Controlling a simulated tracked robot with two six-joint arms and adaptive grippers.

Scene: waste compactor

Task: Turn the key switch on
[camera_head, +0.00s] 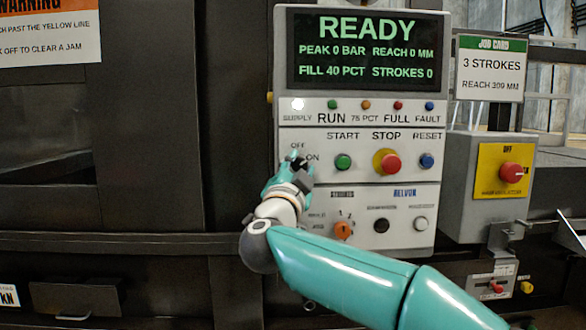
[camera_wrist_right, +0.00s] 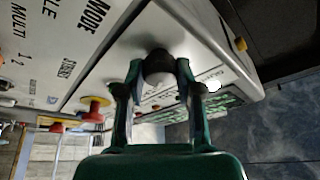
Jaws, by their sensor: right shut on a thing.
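The key switch (camera_wrist_right: 158,62) sits on the control panel under the OFF and ON labels. In the head view my right gripper covers most of it. My right gripper (camera_head: 294,168) reaches the panel's left side, left of the green START button (camera_head: 343,162). It also shows in the wrist view (camera_wrist_right: 160,75), with one finger on each side of the switch's round knob, shut on it. The display (camera_head: 366,50) reads READY, and the SUPPLY lamp (camera_head: 298,104) glows white. My left gripper is not in view.
The red STOP button (camera_head: 386,162) on its yellow base and the blue RESET button (camera_head: 426,161) are right of START. A grey box with a red rotary switch (camera_head: 512,173) stands at the right.

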